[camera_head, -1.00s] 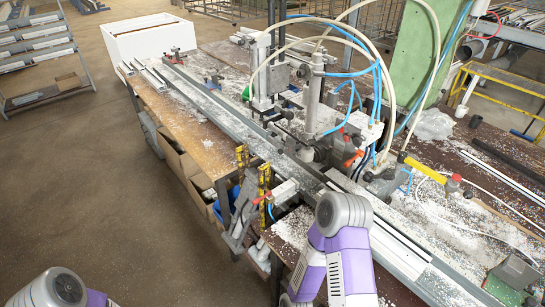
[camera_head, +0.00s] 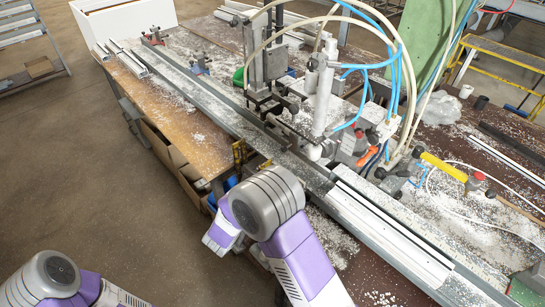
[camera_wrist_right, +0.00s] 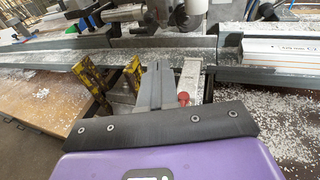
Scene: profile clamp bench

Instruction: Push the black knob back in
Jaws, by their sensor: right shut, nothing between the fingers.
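Several small black knobs show on the clamp bench, and I cannot tell which one is meant or how far it sticks out. In the right wrist view a dark round knob (camera_wrist_right: 149,18) shows beyond the rail. My right gripper (camera_wrist_right: 157,66) is shut and empty, pointing toward the rail between yellow clamp parts and a red knob. My left gripper is out of view.
The long metal rail (camera_head: 213,100) crosses the bench. Yellow clamp parts (camera_wrist_right: 92,80) stand left of the right fingers, and a red knob (camera_wrist_right: 183,99) sits close on their right. Hoses arch over the clamp column (camera_head: 324,95). The floor at left is clear.

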